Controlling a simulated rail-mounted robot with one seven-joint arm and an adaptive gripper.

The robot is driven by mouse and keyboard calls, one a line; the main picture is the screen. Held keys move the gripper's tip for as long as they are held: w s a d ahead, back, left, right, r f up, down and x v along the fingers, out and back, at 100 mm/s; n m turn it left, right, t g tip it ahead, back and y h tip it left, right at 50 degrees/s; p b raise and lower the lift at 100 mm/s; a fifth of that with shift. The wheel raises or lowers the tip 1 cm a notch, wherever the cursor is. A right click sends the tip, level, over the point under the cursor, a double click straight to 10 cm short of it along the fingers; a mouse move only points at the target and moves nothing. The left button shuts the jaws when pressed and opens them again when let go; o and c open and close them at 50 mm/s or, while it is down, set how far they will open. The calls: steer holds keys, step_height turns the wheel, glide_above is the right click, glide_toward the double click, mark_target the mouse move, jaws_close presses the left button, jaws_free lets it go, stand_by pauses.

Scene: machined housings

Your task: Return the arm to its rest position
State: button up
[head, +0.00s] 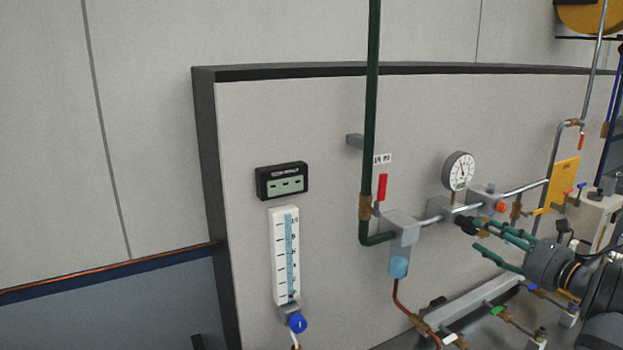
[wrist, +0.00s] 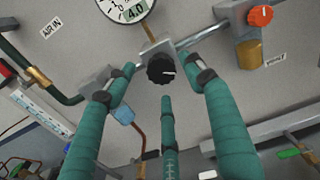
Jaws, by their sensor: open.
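My gripper (head: 486,238) is at the lower right of the head view, with teal fingers pointing left at the panel. In the wrist view my gripper (wrist: 162,82) shows three spread teal fingers with nothing held between them. A black knob (wrist: 160,69) on a regulator block lies beyond and between the fingertips. The knob (head: 466,225) also shows in the head view, just left of the fingers. I cannot tell whether any fingertip touches the block. My dark wrist and arm run off the right edge of the head view.
A pressure gauge (head: 459,171) sits above the knob. A red-handled valve (head: 382,187) and dark green pipe (head: 371,110) stand to its left. A flow tube (head: 285,255) and digital display (head: 282,181) are farther left. A grey rail (head: 455,312) lies below. The upper-left wall is clear.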

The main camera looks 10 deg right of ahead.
mark_target(476, 228)
steer(key=x, duration=0.5)
steer(key=shift+w, duration=0.1)
steer(key=shift+r+p, duration=0.2)
steer(key=shift+p, duration=0.55)
steer(key=shift+s+d+f+m+p, duration=0.1)
steer(key=shift+s+m+p, duration=0.15)
steer(key=shift+m+p, duration=0.15)
steer(key=shift+f, duration=0.1)
steer(key=shift+w, duration=0.15)
steer(key=shift+f+b, duration=0.15)
steer(key=shift+b, duration=0.4)
